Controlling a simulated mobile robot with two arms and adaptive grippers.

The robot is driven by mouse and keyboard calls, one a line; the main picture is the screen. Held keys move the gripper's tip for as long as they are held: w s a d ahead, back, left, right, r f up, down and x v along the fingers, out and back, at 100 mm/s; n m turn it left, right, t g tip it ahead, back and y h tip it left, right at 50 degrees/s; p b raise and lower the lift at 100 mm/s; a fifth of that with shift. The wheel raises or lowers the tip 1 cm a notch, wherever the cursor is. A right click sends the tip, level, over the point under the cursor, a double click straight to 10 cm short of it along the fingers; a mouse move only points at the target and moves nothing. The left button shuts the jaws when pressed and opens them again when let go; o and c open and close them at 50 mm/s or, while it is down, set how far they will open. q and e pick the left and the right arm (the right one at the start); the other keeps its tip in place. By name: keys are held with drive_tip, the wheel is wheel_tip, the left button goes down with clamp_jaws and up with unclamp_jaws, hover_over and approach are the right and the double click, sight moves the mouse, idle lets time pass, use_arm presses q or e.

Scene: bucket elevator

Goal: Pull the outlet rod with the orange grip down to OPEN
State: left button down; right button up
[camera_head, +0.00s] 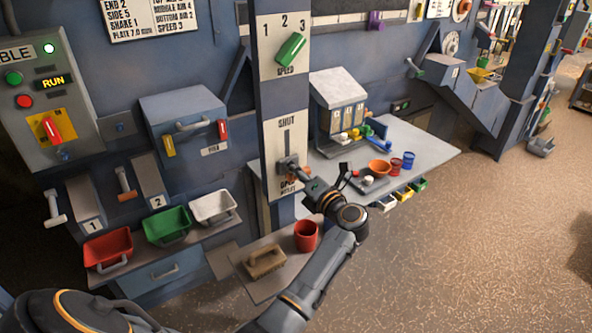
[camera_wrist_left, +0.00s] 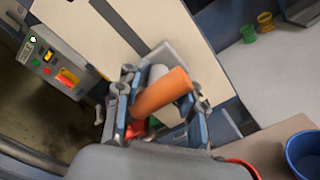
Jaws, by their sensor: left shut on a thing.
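The outlet rod's panel (camera_head: 270,155) is a cream plate on a blue post, with SHUT at the top of a vertical slot and OPEN at the bottom. The grey rod block (camera_head: 287,163) sits low in the slot, just above the partly covered OPEN label. The orange grip (camera_wrist_left: 163,93) fills the middle of the left wrist view, between the two fingers. My left gripper (camera_wrist_left: 160,106) is shut on it. In the head view my left gripper (camera_head: 293,174) is at the panel and hides most of the grip. My right gripper is not in view.
Red, green and white bins (camera_head: 212,207) are at left. A side table (camera_head: 430,151) with bowl and cups is at right. Open floor lies further right.

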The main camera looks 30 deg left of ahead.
sight(295, 179)
use_arm(q)
wheel_tip(295, 179, down, 3)
drive_tip(key=shift+r+b, duration=0.2)
drive_tip(key=shift+b, duration=0.45)
drive_tip(key=shift+f, duration=0.1)
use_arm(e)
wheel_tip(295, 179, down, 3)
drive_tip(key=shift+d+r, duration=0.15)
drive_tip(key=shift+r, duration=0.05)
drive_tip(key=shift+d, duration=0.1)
use_arm(q)
drive_tip(key=c, duration=0.8)
unclamp_jaws()
drive_tip(key=shift+f, duration=0.15)
drive_tip(key=shift+w+a, duration=0.1)
